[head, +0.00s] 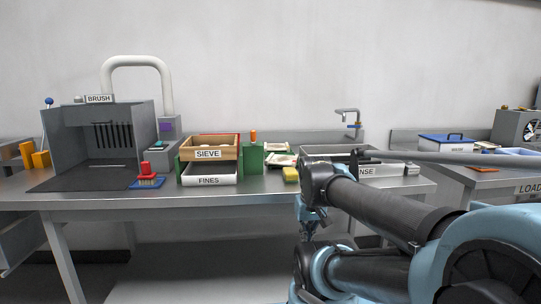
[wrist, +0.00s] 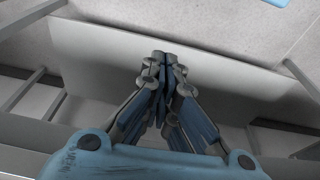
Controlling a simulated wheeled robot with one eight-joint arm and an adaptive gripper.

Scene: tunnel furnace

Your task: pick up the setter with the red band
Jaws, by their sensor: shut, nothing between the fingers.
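I cannot make out a setter with a red band for sure in either view. Small pale flat pieces (head: 281,158) lie on the bench right of the green block, too small to show any band. My gripper (wrist: 163,58) is shut and empty in the wrist view, its fingertips together over a grey flat panel. In the head view my arm reaches in from the right and bends down in front of the bench, and the gripper is not clear there.
The long grey bench (head: 150,200) holds a brush booth (head: 98,145), a wooden sieve box (head: 209,142) above a fines tray (head: 209,179), a red piece on a blue pad (head: 147,182), a yellow sponge (head: 291,174) and a rinse basin (head: 385,171). A blue-lidded box (head: 447,144) stands right.

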